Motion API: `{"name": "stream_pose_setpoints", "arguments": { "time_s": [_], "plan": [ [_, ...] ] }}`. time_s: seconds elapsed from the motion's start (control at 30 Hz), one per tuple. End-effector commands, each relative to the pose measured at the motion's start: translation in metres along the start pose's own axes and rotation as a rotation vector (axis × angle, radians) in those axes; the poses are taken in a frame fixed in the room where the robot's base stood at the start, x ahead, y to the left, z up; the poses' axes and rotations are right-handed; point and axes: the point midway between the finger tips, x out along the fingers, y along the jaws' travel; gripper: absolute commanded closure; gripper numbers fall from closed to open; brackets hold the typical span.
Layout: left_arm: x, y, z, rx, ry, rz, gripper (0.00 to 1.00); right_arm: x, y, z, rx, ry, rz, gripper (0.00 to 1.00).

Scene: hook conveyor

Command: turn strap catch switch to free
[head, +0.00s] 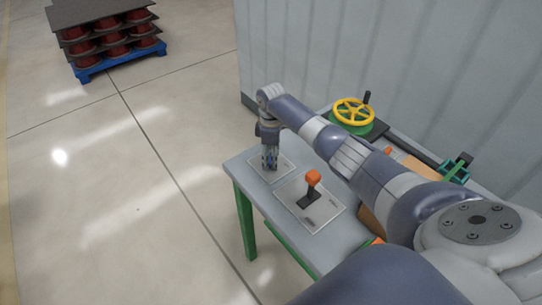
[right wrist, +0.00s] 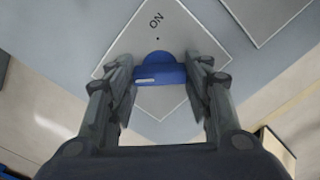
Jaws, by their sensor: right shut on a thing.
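A blue rotary switch knob (right wrist: 158,68) with a white mark stands on a light square plate (right wrist: 180,30) lettered "ON" in the right wrist view. The white mark lies on the left half of the knob, while "ON" and a dot are above it. My right gripper (right wrist: 160,76) is shut on the knob, one finger at each side. In the head view my right gripper (head: 269,160) points down over the plate (head: 287,172) at the table's far left corner and hides most of the knob. My left gripper is out of view.
An orange-topped lever (head: 313,178) stands on a second plate (head: 328,216) close by. A green and yellow handwheel (head: 353,112) is farther back on the grey table (head: 236,163). A corrugated wall (head: 400,60) rises behind. A loaded blue pallet (head: 92,72) stands far off on open floor.

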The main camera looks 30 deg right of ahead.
Motion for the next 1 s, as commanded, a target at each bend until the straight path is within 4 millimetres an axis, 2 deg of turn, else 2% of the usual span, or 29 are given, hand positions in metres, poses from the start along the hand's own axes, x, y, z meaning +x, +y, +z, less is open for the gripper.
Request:
{"name": "stream_pose_setpoints", "arguments": {
  "time_s": [0.47,0.5,0.57,0.87,1.0],
  "plan": [
    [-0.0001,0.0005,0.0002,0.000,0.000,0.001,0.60,-0.0003,0.0004,0.0007,-0.014,-0.002,0.001,0.77],
    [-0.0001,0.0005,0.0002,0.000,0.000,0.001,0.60,-0.0003,0.0004,0.0007,-0.014,-0.002,0.001,0.44],
    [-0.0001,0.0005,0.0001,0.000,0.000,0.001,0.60,-0.0003,0.0004,0.0006,-0.013,-0.001,0.001,0.33],
    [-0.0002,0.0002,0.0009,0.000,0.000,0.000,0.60,-0.0004,0.0003,0.0002,-0.012,0.000,0.001,0.33],
    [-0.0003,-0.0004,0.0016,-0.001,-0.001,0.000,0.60,-0.0075,0.0008,0.0000,-0.011,0.001,0.001,0.33]
  ]
}}
